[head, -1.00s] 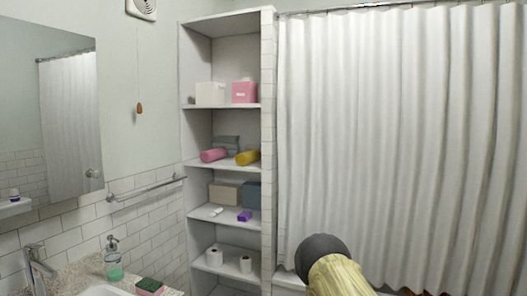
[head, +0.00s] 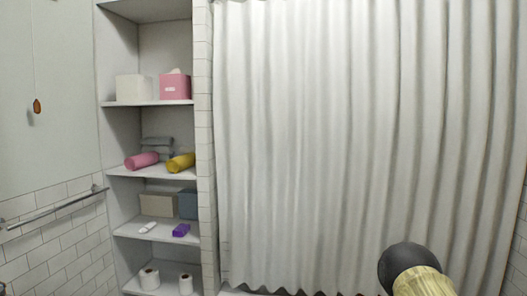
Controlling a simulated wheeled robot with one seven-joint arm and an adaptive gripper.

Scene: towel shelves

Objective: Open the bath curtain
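The white bath curtain (head: 330,140) hangs in vertical folds and fills the right part of the head view. It is drawn across, from the tiled edge beside the shelves to near the right wall. Its top edge is partly out of view. A black rounded joint and a yellowish part of my arm show in front of its lower right. My gripper is not in view, so its state does not show.
An open shelf unit (head: 150,172) stands left of the curtain. It holds tissue boxes (head: 175,87), a rolled pink towel (head: 141,160), a rolled yellow towel (head: 181,162) and toilet rolls (head: 149,278). A towel bar (head: 55,208) is on the left wall.

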